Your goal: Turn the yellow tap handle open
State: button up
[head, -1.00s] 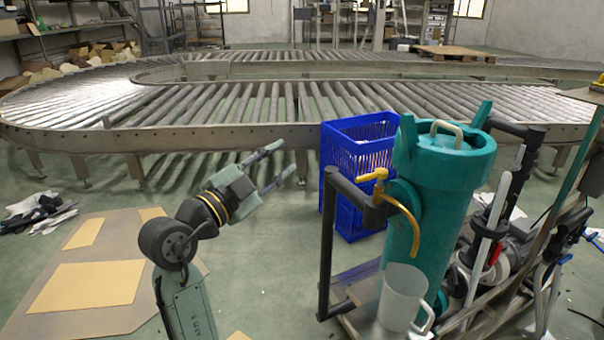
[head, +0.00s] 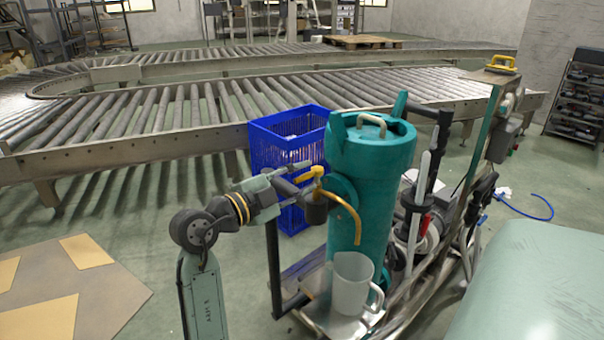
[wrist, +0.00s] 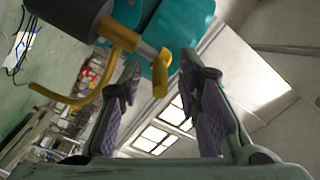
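The yellow tap handle (head: 317,172) sits on top of the tap, on the left side of the teal tank (head: 372,150). The yellow spout (head: 347,217) curves down above a translucent jug (head: 350,284). My gripper (head: 302,180) is at the handle's left, its fingers pointing at it. In the wrist view my gripper (wrist: 160,70) is open, with dark pads apart. The yellow handle (wrist: 160,74) shows between the fingertips, nearer the left one. I cannot tell whether a finger touches it. The spout (wrist: 72,98) shows at the left.
A blue crate (head: 290,135) stands behind the gripper. A roller conveyor (head: 200,115) runs across the back. Hoses and a pump (head: 440,215) stand right of the tank. The floor at left is open, with cardboard (head: 70,285).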

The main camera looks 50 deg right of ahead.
jog(key=shift+d, duration=0.4)
jog(key=shift+c, duration=0.2)
grip_shut()
